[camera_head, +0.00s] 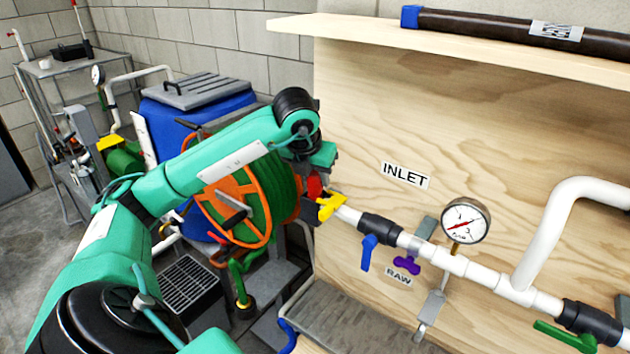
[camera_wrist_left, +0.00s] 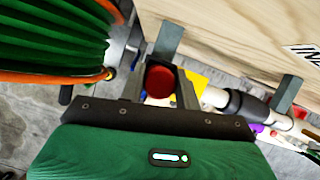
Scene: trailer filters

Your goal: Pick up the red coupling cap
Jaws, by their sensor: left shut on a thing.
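The red coupling cap (camera_head: 314,187) is at the left end of the white pipe run, just up and left of a yellow valve handle (camera_head: 328,206). My left gripper (camera_head: 316,182) reaches it from the left and is shut on it. In the left wrist view, the cap's round red face (camera_wrist_left: 160,82) shows between the two dark fingers (camera_wrist_left: 161,86). Whether the cap still touches the pipe end cannot be told. My right gripper is not in view.
A plywood panel (camera_head: 370,135) stands behind the pipe (camera_head: 470,270), with a gauge (camera_head: 465,220), a blue handle (camera_head: 369,250) and a purple handle (camera_head: 407,265). A hose reel (camera_head: 240,205) and a blue barrel (camera_head: 195,110) stand close to my left arm.

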